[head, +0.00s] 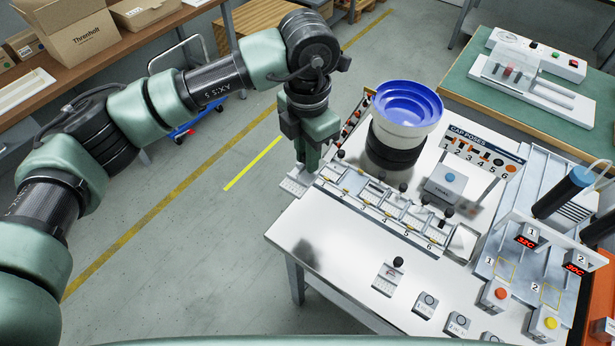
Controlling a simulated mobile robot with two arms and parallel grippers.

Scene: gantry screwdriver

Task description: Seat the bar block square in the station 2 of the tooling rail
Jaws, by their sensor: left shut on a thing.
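The tooling rail (388,213) runs diagonally along the left part of the white table, with numbered stations 1 to 6 and black-knobbed clamps. Station 2 (349,186) is near its left end. My left gripper (303,178) points down at the rail's left end, above or beside a pale end plate (294,187), left of station 2. Its fingers are shut on a piece that I take to be the bar block. The piece is mostly hidden by the fingers, so its tilt cannot be told. My right gripper is not in view.
A blue and white bowl feeder (408,103) stands close behind the rail. Buttons and heated stations line the right side. The table's front left corner (310,235) is clear.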

